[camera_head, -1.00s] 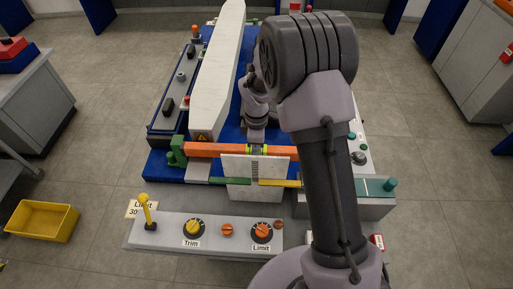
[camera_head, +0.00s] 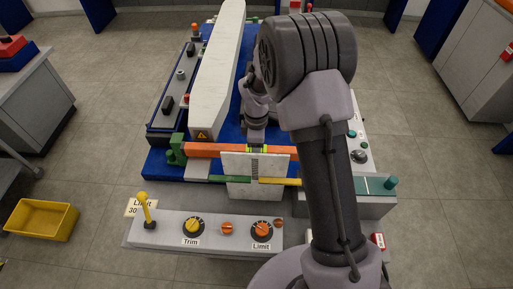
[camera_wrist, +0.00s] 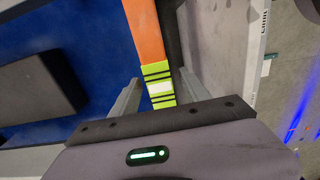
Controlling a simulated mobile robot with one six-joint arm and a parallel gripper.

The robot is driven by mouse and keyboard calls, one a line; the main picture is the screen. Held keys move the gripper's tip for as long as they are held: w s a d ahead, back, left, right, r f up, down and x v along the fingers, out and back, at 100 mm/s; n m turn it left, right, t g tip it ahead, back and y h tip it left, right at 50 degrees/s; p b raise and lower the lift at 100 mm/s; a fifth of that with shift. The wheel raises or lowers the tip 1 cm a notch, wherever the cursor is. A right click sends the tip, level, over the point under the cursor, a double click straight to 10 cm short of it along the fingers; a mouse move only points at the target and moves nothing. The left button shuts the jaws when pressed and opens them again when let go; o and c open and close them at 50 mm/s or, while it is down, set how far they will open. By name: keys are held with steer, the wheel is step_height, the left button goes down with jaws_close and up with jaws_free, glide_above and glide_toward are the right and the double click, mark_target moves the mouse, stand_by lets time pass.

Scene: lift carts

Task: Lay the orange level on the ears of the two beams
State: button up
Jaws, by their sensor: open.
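The orange level (camera_head: 205,150) is a long bar lying crosswise, its left end beside a green post. Its yellow-green striped middle shows in the wrist view (camera_wrist: 158,82). My gripper (camera_head: 257,146) is open at this middle; in the wrist view its two fingers (camera_wrist: 158,95) stand apart on either side of the level. A long white beam (camera_head: 218,75) runs away from me on the left, with a warning sign on its near end. My arm hides the level's right end and whatever is behind it. I cannot make out the beams' ears.
A white plate with a tick scale (camera_head: 238,164) stands just in front of the level, with a green bar (camera_head: 230,179) and a yellow bar (camera_head: 280,182) across it. A control panel (camera_head: 170,232) with a yellow lever (camera_head: 145,207) and knobs is nearest. A yellow bin (camera_head: 40,220) lies left.

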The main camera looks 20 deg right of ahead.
step_height(320, 180, up, 18)
steer(key=p, duration=0.5)
steer(key=shift+f, duration=0.25)
steer(key=s+a+r+m+t+b, duration=0.25)
steer(key=s+r+m+b, duration=0.45)
steer(key=s, duration=0.4)
steer(key=s+f+m+t+y+b, duration=0.1)
steer(key=s+m, duration=0.5)
steer(key=s, duration=0.1)
steer(key=s+a+f+m+t+y+b, duration=0.1)
steer(key=s+m+t+b, duration=0.1)
steer(key=s+m, duration=0.3)
steer(key=shift+s+a+f+m, duration=0.25)
steer(key=shift+s+m, duration=0.15)
steer(key=shift+s, duration=0.7)
